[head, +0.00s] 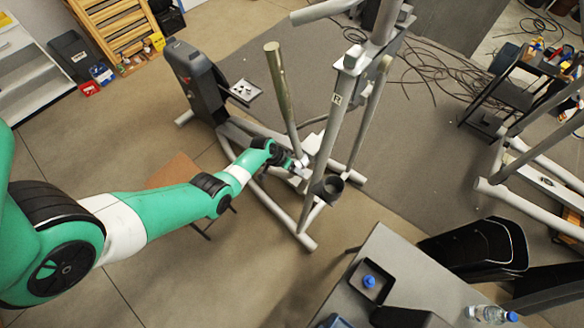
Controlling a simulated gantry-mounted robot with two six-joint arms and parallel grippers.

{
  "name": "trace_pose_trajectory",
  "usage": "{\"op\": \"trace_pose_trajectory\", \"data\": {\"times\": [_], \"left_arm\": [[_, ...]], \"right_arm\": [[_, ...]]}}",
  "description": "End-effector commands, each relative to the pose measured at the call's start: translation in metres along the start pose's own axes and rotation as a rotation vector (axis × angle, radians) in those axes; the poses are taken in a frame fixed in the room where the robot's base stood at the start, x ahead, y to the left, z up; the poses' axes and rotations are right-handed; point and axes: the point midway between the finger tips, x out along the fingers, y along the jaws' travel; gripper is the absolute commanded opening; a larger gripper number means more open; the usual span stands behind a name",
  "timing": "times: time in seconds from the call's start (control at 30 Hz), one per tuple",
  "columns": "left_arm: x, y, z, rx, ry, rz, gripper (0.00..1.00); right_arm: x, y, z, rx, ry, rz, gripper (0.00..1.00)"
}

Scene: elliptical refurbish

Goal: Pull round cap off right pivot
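The grey elliptical machine (228,128) stands on the floor in the middle of the head view. Its upright post carries a small white label marked R (337,99). My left arm reaches in from the left, and my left gripper (300,170) is at the lower part of the machine, beside the upright post. The fingertips are small and partly merged with the pale frame parts, so I cannot tell whether they are open or hold anything. I cannot make out the round cap or the right pivot there. My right gripper is not in view.
A dark round cup-like part (328,188) sits on the machine just right of my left gripper. A grey table (400,262) at the bottom bears a tray with a blue item (369,281) and a bottle (490,314). Cables (430,65) lie on the floor behind.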

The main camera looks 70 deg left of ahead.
Motion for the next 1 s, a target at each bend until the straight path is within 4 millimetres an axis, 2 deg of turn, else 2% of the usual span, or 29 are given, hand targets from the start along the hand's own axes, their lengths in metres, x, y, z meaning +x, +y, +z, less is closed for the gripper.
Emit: {"op": "trace_pose_trajectory", "data": {"times": [0.03,0.17,0.2,0.63,1.0], "left_arm": [[0.0,0.0,0.0,0.0,0.0,0.0,0.24],[0.0,0.0,0.0,0.0,0.0,0.0,0.01],[0.0,0.0,0.0,0.0,0.0,0.0,0.0],[-0.003,0.0,0.003,0.0,0.0,0.0,0.0],[-0.014,0.0,0.026,-0.001,-0.001,0.0,0.0]], "right_arm": [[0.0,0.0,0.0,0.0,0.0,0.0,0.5],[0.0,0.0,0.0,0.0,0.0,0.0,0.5],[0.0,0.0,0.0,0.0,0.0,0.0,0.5],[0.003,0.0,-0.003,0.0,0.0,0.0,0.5],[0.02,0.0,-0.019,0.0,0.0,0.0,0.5]]}}
